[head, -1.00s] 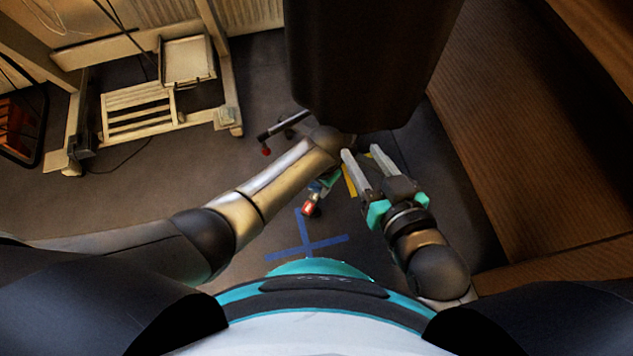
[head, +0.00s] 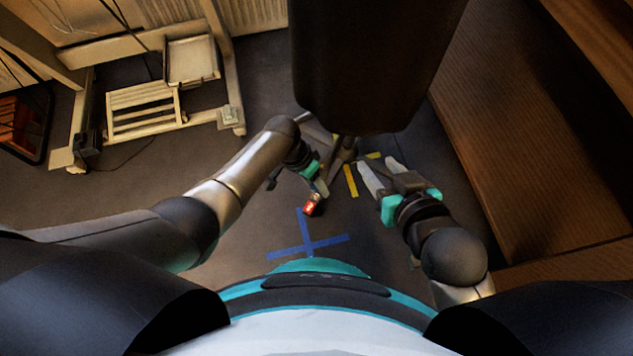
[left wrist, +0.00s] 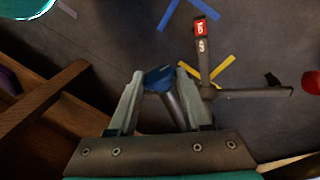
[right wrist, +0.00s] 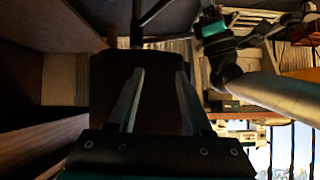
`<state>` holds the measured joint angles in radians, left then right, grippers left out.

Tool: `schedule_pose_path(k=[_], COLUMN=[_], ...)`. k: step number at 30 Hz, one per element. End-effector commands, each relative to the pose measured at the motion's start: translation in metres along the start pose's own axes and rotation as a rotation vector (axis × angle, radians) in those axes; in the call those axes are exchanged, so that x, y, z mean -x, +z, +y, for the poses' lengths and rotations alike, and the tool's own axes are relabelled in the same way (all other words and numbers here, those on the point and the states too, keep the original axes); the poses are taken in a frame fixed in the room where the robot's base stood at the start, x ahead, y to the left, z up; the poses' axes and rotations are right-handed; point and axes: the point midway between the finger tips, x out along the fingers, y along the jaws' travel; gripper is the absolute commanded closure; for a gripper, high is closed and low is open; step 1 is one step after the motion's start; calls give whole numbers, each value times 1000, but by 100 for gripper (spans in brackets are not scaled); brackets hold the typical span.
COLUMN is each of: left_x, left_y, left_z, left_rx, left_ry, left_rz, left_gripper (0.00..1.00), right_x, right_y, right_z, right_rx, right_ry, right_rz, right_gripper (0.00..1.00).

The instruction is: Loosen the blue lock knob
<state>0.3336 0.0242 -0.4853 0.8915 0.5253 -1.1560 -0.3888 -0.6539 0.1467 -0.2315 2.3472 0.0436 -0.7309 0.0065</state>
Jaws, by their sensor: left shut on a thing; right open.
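The blue lock knob (left wrist: 158,79) sits between the fingertips of my left gripper in the left wrist view, on a grey metal post. My left gripper (head: 321,186) is shut on it. In the head view the knob cannot be made out behind the hand, under the large dark form (head: 375,65). My right gripper (head: 379,170) is open and empty, right of the stand's post and just below the form. In the right wrist view the dark form (right wrist: 158,105) stands behind its spread fingers.
A stand leg with a red numbered tag (left wrist: 201,28) lies low by the left hand; the tag also shows in the head view (head: 313,205). Yellow tape and a blue tape cross (head: 307,241) mark the floor. A wooden bench (head: 530,150) is at right, a pale rack (head: 145,110) at left.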

Motion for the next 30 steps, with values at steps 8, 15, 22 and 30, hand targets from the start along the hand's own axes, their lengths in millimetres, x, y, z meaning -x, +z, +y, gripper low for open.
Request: schedule_pose_path(k=[8,15,22,30], left_x=[-2,-2,-2,-1], left_y=[1,1,1,2], left_z=[-1,-2,-1,-1], left_rx=[5,5,6,6], left_ry=[123,185,210,214], left_rz=[38,58,64,65], left_gripper=[100,100,100,100], right_x=[-6,-6,-4,-4], right_y=[-6,-12,-16,-16], right_z=[-15,-24,-28,-28], right_rx=[-16,-32,-41,-42], right_ry=[-40,-66,-75,-77], right_rz=[144,247,290,297], right_gripper=[50,50,50,50])
